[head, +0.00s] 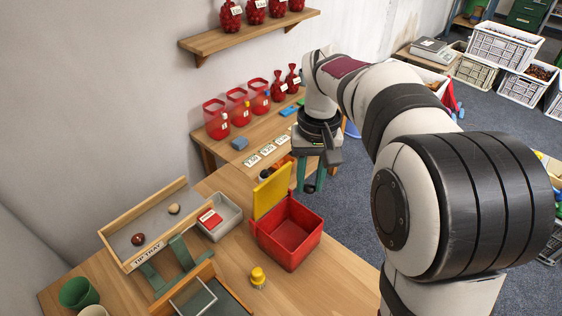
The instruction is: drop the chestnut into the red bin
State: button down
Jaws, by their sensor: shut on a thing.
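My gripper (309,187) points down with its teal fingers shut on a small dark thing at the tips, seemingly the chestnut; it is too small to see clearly. It hangs above and just behind the right back part of the red bin (302,252), in this view. The red bin stands on the wooden table, with its yellow lid (271,192) raised at the back left. Its inside looks empty where I see it. A dark brown chestnut (138,239) and a pale tan one (174,208) lie apart in the tip tray (115,225) at the left.
A grey box (233,225) with a red item stands between tray and bin. A yellow knobbed brush (258,276) stands in front of the bin.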

notch_tip(320, 180, down, 7)
jog(key=w, duration=0.1)
jog(key=shift+w+a, duration=0.2)
jog(key=shift+a, duration=0.2)
jog(key=c, duration=0.6)
grip_release()
jog(key=shift+f, duration=0.1)
jog(key=shift+o, duration=0.2)
notch_tip(320, 180, up, 16)
jog(key=shift+d, duration=0.25)
jog(key=shift+s+f, duration=0.1)
jog(key=s+f+m, duration=0.2)
jog(key=s+f, duration=0.4)
jog(key=s, duration=0.8)
jog(key=s+f+m+y, duration=0.1)
jog(key=s+f+m, duration=0.2)
jog(key=s, duration=1.1)
notch_tip(320, 180, down, 3)
jog(key=shift+a+r+m, duration=0.1)
jog(key=shift+a+m, duration=0.2)
jog(key=shift+a, duration=0.05)
